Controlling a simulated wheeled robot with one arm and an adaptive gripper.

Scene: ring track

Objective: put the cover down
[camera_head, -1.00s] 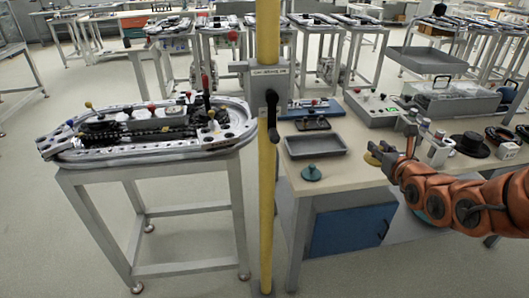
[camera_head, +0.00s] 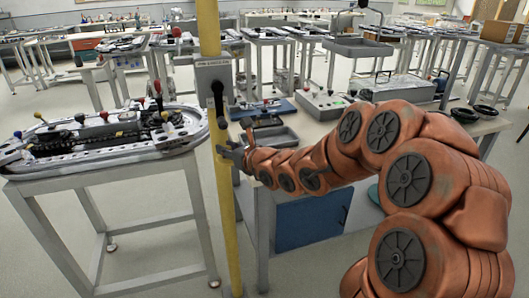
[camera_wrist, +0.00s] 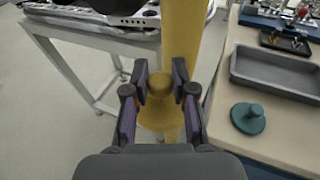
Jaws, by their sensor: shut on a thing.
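A yellow cover (camera_wrist: 160,117) with a round knob is between the fingers of my gripper (camera_wrist: 161,88) in the wrist view. The fingers are shut on its knob, and its disc hangs below them, above the floor. In the head view my gripper (camera_head: 228,151) is in front of the yellow pole, between the two tables; the cover is hard to tell from the pole there. A teal cover (camera_wrist: 248,118) with a knob sits on the beige tabletop (camera_wrist: 285,148), to the right of my gripper and apart from it.
The yellow pole (camera_head: 226,215) stands close behind my gripper. The ring track (camera_head: 95,150) lies on a metal-legged table at the left. An empty grey tray (camera_wrist: 277,72) is behind the teal cover. My arm hides much of the right table in the head view.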

